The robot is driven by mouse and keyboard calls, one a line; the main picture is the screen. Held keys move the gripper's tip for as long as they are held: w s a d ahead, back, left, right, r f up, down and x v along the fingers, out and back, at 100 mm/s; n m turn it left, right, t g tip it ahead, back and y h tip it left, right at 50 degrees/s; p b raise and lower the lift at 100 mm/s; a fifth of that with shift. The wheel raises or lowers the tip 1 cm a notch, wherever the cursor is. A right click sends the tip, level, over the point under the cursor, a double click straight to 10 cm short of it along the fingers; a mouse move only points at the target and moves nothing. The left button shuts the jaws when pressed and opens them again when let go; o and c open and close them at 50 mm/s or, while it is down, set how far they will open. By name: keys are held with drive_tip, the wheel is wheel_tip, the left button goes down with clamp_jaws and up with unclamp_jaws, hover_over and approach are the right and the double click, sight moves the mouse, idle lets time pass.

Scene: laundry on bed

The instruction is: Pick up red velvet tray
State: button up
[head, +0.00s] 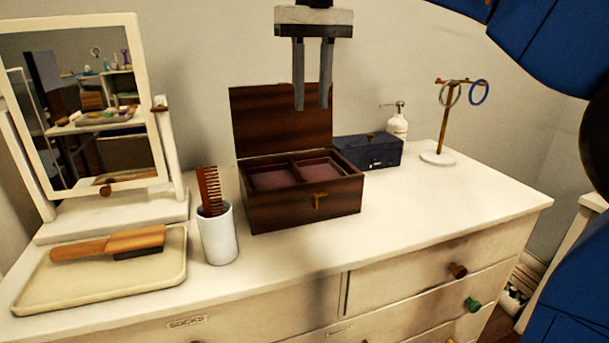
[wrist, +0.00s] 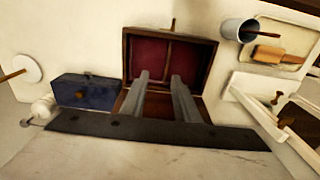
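The red velvet tray (head: 272,180) sits inside an open dark wooden box (head: 275,212) on the dresser. A divider splits it into two compartments, which look empty. The tray also shows dark red in the wrist view (wrist: 148,58), partly behind the fingers. My gripper (head: 311,107) is open, fingers pointing down, with nothing between them. It is above the box, in front of its raised lid (head: 262,122) in the head view. In the wrist view my fingertips (wrist: 160,77) overlap the near part of the box. They appear apart from the tray.
A blue box (head: 370,151), a white pump bottle (head: 397,127) and a ring stand (head: 438,157) are right of the wooden box. A white cup (head: 219,240) with a comb, a tray with a brush (head: 110,243) and a mirror (head: 85,100) are left.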

wheel_tip(320, 180, up, 2)
drive_tip(key=w+a, duration=0.2)
drive_tip(key=a, duration=0.1)
hover_over(297, 168)
drive_tip(key=f, duration=1.2)
drive_tip(key=shift+w, duration=0.2)
drive_tip(key=shift+s+f, duration=0.2)
drive_tip(key=shift+f, duration=2.45)
clamp_jaws()
